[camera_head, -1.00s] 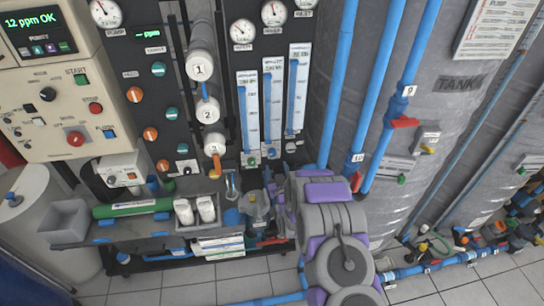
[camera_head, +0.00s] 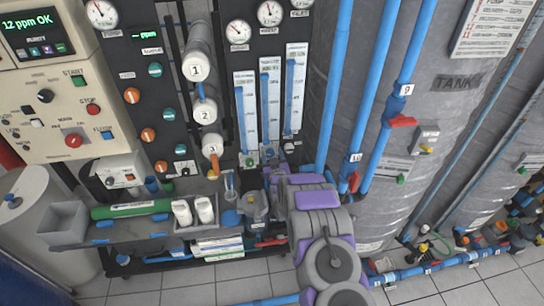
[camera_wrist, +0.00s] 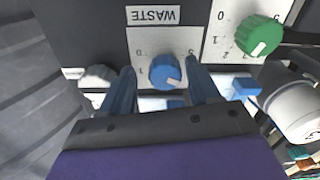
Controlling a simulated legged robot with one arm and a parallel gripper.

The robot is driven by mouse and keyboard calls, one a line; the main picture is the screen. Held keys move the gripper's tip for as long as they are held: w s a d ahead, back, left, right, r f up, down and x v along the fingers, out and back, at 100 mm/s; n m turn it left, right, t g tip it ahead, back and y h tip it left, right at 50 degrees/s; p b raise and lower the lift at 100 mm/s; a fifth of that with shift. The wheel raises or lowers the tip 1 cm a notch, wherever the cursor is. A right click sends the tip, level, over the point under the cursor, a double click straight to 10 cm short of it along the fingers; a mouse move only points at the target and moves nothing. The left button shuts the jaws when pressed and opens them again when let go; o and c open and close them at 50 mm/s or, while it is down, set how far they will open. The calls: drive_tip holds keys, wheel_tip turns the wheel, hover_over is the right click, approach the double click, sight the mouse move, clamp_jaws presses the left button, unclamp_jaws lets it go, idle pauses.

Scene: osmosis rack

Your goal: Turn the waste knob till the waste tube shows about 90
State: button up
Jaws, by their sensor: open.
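In the wrist view, upside down, the blue knob (camera_wrist: 166,73) with a white pointer sits on a white dial under the WASTE label (camera_wrist: 153,15). My gripper (camera_wrist: 160,70) is open, with one finger on each side of this knob. I cannot tell whether the fingers touch it. In the head view, three upright tubes with blue columns stand side by side: the left tube (camera_head: 246,115), the middle tube (camera_head: 271,100) and the right tube (camera_head: 295,90). Their labels and scales are too small to read.
A white cylinder (camera_wrist: 301,110) is near the right edge. Large grey tanks (camera_head: 455,110) and blue pipes (camera_head: 338,80) stand right of the panel.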

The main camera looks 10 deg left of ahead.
drive_tip(key=shift+a+f, duration=0.1)
drive_tip(key=shift+a, duration=0.45)
drive_tip(key=c, duration=0.4)
drive_tip(key=shift+d, duration=0.2)
drive_tip(key=c, duration=0.6)
drive_tip(key=shift+f, duration=0.1)
drive_tip(key=shift+c, duration=0.2)
